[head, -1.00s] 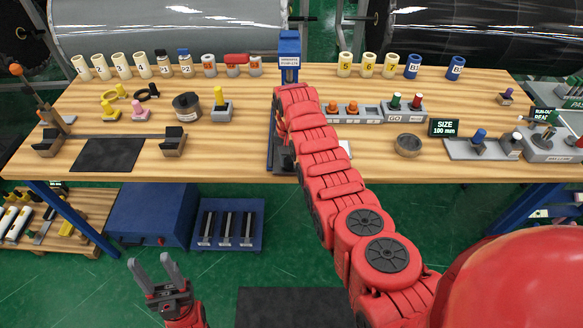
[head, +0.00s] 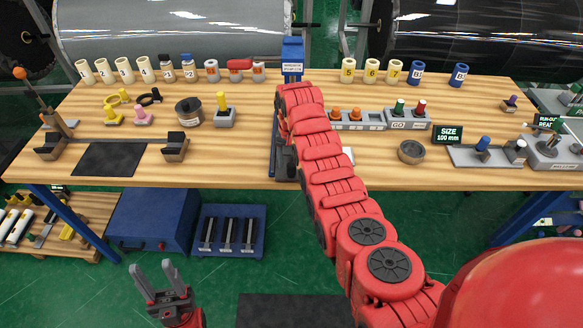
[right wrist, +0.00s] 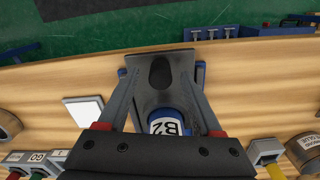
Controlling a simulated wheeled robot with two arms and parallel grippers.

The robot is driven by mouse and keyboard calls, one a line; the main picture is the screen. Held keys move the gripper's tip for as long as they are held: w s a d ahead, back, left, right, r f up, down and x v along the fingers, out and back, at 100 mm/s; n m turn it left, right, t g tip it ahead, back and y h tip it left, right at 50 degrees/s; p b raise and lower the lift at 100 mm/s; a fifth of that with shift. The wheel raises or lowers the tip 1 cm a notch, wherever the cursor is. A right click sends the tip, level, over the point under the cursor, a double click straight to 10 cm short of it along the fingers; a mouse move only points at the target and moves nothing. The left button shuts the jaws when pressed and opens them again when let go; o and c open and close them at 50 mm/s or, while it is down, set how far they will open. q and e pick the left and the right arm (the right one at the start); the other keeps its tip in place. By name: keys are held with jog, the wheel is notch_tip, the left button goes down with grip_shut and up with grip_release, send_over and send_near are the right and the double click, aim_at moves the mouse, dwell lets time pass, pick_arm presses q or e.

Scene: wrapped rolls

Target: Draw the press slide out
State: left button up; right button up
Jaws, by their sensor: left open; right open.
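The press stands at the back middle of the bench, its blue head (head: 292,58) visible and its lower part hidden behind my right arm. In the right wrist view its grey slide (right wrist: 163,97), with a dark oval recess, lies between the fingers of my right gripper (right wrist: 158,66). The fingers are open, one along each side of the slide; I cannot tell whether they touch it. A blue sleeve marked B2 (right wrist: 168,125) is at the slide's inner end, near the palm. My left gripper (head: 158,276) is open and empty, low in front of the bench.
Several numbered cream sleeves (head: 124,70) line the back edge. A button box (head: 398,118) and a size display (head: 447,134) stand to the right. A white card (right wrist: 84,110) lies beside the slide. The bench's front edge is clear near the press.

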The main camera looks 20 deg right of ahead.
notch_tip(320, 180, up, 4)
jog(key=shift+w+f+b, duration=0.1)
jog(key=shift+b, duration=0.7)
notch_tip(320, 180, up, 11)
jog(key=p, duration=0.4)
jog(key=shift+r, duration=0.2)
